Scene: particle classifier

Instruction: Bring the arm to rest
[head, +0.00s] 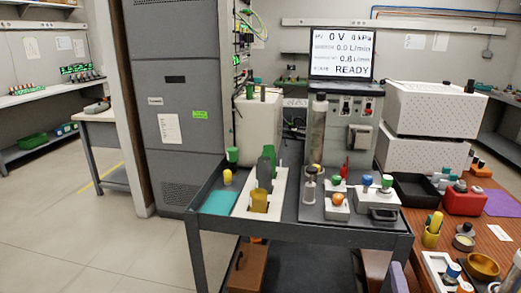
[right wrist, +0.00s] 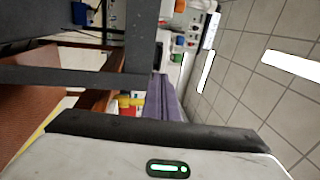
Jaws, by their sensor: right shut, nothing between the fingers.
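My right gripper (head: 398,278) shows as purple-grey fingers low in the head view, in front of the dark cart's front edge and left of the wooden table. In the right wrist view its fingers (right wrist: 160,98) lie together, shut, with nothing between them. The fingers appear apart from the cart and table. Most of the right arm is outside the head view. My left gripper and left arm are not in view.
The dark cart (head: 300,232) stands ahead, holding a white holder, a teal mat (head: 219,202) and several instruments. A wooden table (head: 476,212) with bowls, a red box and a dark tray (head: 415,189) is at the right. Open floor (head: 80,235) lies left.

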